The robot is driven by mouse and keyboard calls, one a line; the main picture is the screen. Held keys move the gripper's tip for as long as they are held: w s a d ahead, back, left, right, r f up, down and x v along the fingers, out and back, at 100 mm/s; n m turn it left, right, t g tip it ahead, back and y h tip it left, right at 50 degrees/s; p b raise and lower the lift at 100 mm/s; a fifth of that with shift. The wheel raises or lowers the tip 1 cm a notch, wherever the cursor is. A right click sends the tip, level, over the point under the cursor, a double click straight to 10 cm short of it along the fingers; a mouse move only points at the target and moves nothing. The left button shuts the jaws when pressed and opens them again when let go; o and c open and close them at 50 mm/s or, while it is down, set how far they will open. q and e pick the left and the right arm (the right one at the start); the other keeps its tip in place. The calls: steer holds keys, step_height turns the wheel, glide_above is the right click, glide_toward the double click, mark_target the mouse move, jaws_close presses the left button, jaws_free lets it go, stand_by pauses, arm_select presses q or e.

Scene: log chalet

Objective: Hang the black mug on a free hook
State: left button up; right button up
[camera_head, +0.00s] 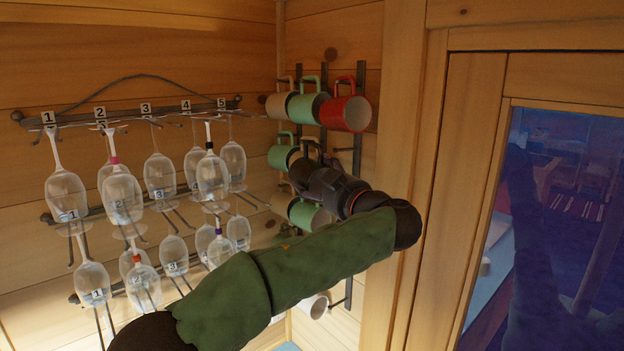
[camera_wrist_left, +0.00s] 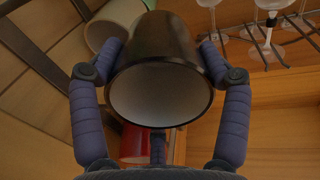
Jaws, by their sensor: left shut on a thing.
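The black mug (camera_wrist_left: 155,50) is between the fingers of my left gripper (camera_wrist_left: 160,75) in the left wrist view. Its white inside faces the camera. In the head view my left gripper (camera_head: 322,183) is at the mug rack, below the red mug and beside the green mugs. There, the black mug is hard to tell from the dark fingers. The mug rack (camera_head: 358,145) has dark upright bars with hooks. A hook in its right column (camera_head: 344,150), below the red mug, looks bare. Hooks behind my arm are hidden. My right gripper is not in view.
The red mug (camera_head: 345,112), a green mug (camera_head: 307,107) and a cream mug (camera_head: 280,105) hang in the top row. More green mugs (camera_head: 281,156) hang lower, and a white mug (camera_head: 314,306) at the bottom. Wine glasses (camera_head: 212,175) hang at left. A window frame (camera_head: 480,200) stands at right.

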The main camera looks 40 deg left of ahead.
arm_select(q)
steer(key=shift+s+d+r, duration=0.15)
steer(key=shift+d, duration=0.3)
steer(key=shift+a+f+b, duration=0.2)
steer(key=shift+a+b, duration=0.1)
steer(key=shift+a, duration=0.05)
steer(key=shift+d+b, duration=0.2)
steer(key=shift+b, duration=0.2)
steer(key=shift+d+r, duration=0.1)
steer(key=shift+w, duration=0.75)
steer(key=w+b, duration=0.1)
steer(key=w, duration=0.6)
steer(key=shift+d+f, duration=0.25)
steer(key=shift+f, duration=0.2)
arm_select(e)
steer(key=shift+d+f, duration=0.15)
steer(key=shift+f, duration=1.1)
